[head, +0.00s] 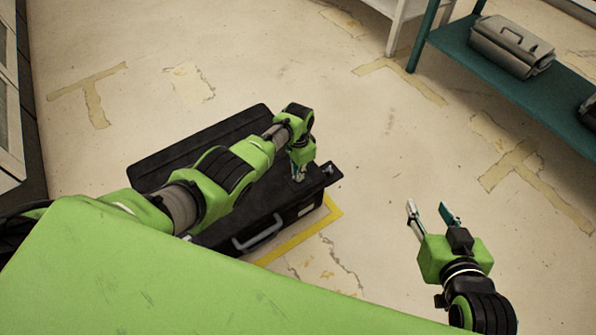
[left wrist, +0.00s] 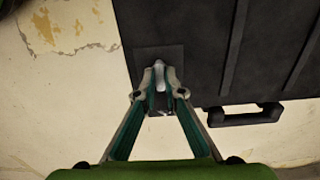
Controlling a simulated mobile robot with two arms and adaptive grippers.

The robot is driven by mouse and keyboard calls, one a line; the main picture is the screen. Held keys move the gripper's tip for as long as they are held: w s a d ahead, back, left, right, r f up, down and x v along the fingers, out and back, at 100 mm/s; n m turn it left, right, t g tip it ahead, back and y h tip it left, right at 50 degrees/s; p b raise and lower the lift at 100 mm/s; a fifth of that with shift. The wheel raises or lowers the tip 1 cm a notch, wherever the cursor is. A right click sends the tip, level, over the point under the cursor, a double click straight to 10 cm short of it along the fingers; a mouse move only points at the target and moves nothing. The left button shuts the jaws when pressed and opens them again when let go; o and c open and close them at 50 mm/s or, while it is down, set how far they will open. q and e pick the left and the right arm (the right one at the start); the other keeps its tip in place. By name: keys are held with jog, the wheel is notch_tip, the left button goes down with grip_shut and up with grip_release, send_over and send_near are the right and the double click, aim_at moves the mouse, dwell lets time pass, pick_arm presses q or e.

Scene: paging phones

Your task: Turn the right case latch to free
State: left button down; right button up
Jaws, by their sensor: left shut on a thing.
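A large black case (head: 205,140) lies on the floor, partly hidden behind my left arm. Its grey handle (head: 258,233) is on the near side. My left gripper (head: 298,175) reaches down to the case's right end. In the left wrist view, the left gripper (left wrist: 160,90) is shut on a small silver latch (left wrist: 160,76), set on a square dark plate near the edge of the case (left wrist: 205,45). The fingers cover part of the latch. My right gripper (head: 428,207) is open and empty, over bare floor to the right of the case.
Yellow tape (head: 330,215) marks the floor along the case's right and near sides. A teal shelf (head: 465,60) with a grey case (head: 512,45) stands at the upper right. The floor between the case and shelf is clear.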

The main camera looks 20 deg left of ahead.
pick_arm(q)
jog(key=c, duration=2.1)
grip_release()
jog(key=shift+c, duration=0.2)
jog(key=shift+r, duration=0.15)
notch_tip(320, 180, up, 12)
